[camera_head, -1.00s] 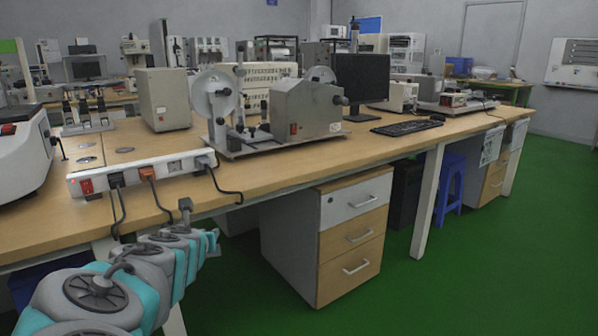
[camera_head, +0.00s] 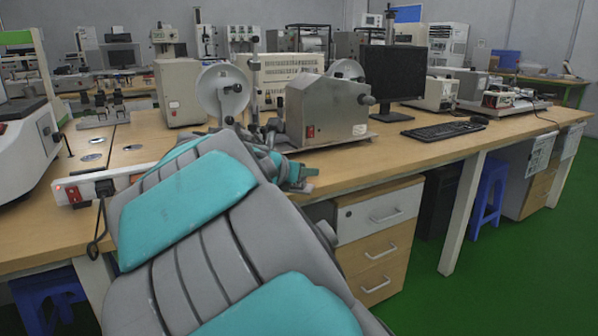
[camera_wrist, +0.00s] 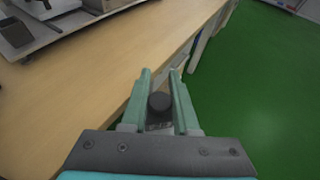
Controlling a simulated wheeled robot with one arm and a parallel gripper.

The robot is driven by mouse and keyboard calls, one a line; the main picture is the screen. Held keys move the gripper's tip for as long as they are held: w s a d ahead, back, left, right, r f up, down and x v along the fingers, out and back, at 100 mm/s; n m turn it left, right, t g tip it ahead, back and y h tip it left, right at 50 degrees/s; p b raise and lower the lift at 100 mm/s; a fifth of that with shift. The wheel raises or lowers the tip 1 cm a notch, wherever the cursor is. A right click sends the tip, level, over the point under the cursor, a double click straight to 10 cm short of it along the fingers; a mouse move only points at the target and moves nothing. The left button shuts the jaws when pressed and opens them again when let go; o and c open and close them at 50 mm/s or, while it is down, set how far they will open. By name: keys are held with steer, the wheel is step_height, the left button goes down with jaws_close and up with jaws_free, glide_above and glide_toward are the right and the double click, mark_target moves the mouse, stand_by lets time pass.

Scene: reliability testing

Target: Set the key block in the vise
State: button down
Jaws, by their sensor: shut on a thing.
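My gripper (camera_wrist: 160,74) shows in the wrist view with its two green fingers on either side of a small dark round-topped piece (camera_wrist: 159,102), which I take for the key block. Its lower part is greyish and partly hidden between the fingers. In the head view my gripper (camera_head: 308,174) is at the bench's front edge, in front of the grey machine, and the held piece cannot be made out there. I cannot pick out the vise for certain in either view.
The wooden bench (camera_head: 400,150) has bare top along its front edge. On it stand the grey machine with reels (camera_head: 328,112), a monitor (camera_head: 392,75), a keyboard (camera_head: 445,130) and a white power strip (camera_head: 125,180). A drawer cabinet (camera_head: 378,240) is below. Green floor (camera_wrist: 255,90) is open at right.

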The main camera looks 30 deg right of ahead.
steer(key=w+d, duration=0.1)
steer(key=w, duration=0.3)
steer(key=w+d+f, duration=0.1)
steer(key=w+d, duration=0.1)
steer(key=w, duration=0.3)
steer(key=w+d, duration=0.1)
steer(key=w, duration=0.4)
steer(key=shift+w+d+f, duration=0.1)
steer(key=shift+d+f, duration=0.1)
steer(key=shift+d, duration=0.15)
steer(key=shift+f, duration=1.75)
steer(key=c, duration=0.7)
jaws_free()
steer(key=shift+f, duration=0.1)
steer(key=v, duration=1.2)
